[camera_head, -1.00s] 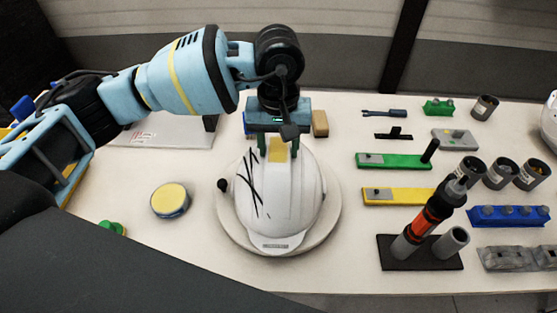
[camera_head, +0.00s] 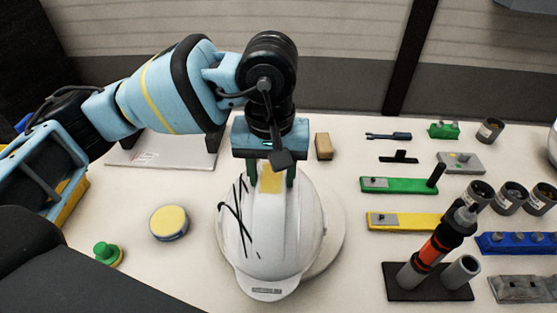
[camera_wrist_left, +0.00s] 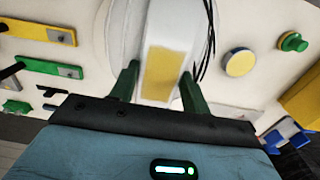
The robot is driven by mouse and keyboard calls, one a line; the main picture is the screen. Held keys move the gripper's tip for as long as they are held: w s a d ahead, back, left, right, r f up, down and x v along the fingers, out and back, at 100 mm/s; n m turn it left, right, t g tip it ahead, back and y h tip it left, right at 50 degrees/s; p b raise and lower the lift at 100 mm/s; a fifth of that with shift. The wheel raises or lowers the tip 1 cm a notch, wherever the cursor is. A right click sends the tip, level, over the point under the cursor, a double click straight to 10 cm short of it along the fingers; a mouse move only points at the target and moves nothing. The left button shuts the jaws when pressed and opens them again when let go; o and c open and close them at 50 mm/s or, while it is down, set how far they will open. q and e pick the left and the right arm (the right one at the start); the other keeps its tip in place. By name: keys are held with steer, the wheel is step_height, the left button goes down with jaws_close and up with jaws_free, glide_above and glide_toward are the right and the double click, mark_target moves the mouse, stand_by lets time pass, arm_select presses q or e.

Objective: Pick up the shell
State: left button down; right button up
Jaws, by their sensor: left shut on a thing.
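The white helmet shell (camera_head: 275,232) has black scribbled lines on its left side and a yellow patch on its crown ridge. My left gripper (camera_head: 271,178) comes down from above, its green fingers on either side of the ridge by the yellow patch, shut on the shell. In the left wrist view, the shell (camera_wrist_left: 166,45) shows between the two fingers (camera_wrist_left: 155,88). The shell is over the round pale stand (camera_head: 333,235), which shows at its right side and is partly hidden by it. My right gripper is not in view.
A yellow-topped round tin (camera_head: 169,222) and a green knob (camera_head: 107,253) are at left. A black holder (camera_head: 428,283) with an upright orange-and-black tool stands at right, near green and yellow bars (camera_head: 399,185) and several grey cups. A brown block (camera_head: 323,146) is behind the shell.

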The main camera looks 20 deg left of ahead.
arm_select(q)
steer(key=s+r, duration=0.1)
steer(key=s, duration=1)
steer(key=shift+b, duration=0.35)
